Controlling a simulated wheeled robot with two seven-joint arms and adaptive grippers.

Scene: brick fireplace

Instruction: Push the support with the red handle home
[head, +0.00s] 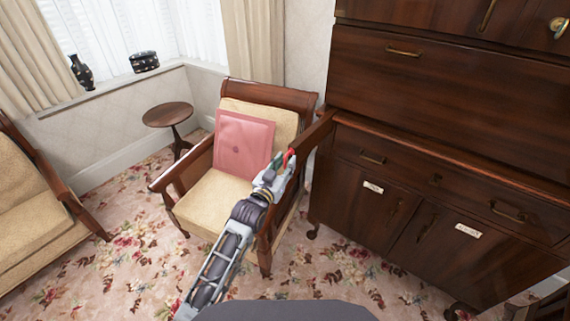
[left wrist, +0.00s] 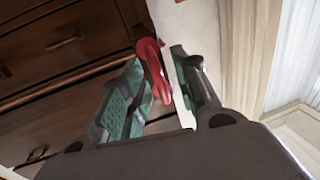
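The red handle (head: 291,156) shows at my left gripper (head: 283,162), beside the front left of the dark wooden cabinet (head: 440,140). A dark wooden bar (head: 317,131), which looks like the support, reaches from the cabinet edge toward the handle. In the left wrist view the red handle (left wrist: 151,66) lies between the two green-padded fingers of the left gripper (left wrist: 160,75). It is very close to the left-hand finger. Whether both fingers press on it is unclear. My right gripper is not in view.
A wooden armchair (head: 222,204) with a pink cushion (head: 243,143) stands right beside my left gripper and forearm. A small round table (head: 167,115) is behind it. A second chair (head: 35,205) is at the left edge. Patterned carpet (head: 125,265) is clear between the chairs.

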